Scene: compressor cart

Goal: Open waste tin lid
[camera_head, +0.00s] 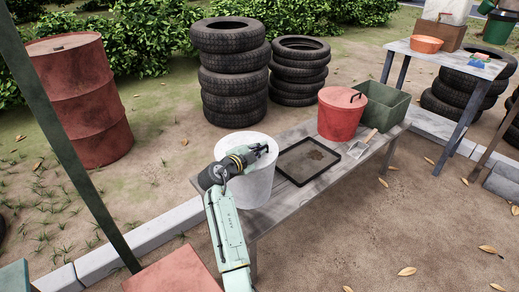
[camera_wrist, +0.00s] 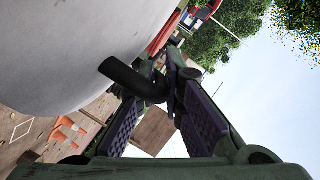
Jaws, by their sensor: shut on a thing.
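A pale grey-white round tin (camera_head: 258,185) stands at the near left end of the bench, with a pale lid (camera_head: 259,138) on top. My gripper (camera_head: 262,149) is at the top of this tin. In the wrist view, its fingers (camera_wrist: 172,82) are shut on a short black handle (camera_wrist: 128,78) that sticks out from the broad pale surface (camera_wrist: 75,50) of the tin or its lid. The lid appears to lie on the tin; my gripper and arm hide part of it, so I cannot tell if there is a gap.
On the grey bench (camera_head: 262,221) are a black-rimmed tray (camera_head: 280,168), a red lidded bin (camera_head: 341,118), a green crate (camera_head: 385,105) and a small scoop-like tool (camera_head: 362,145). Tyre stacks (camera_head: 232,75) and a red drum (camera_head: 85,105) stand behind. Bare ground lies front right.

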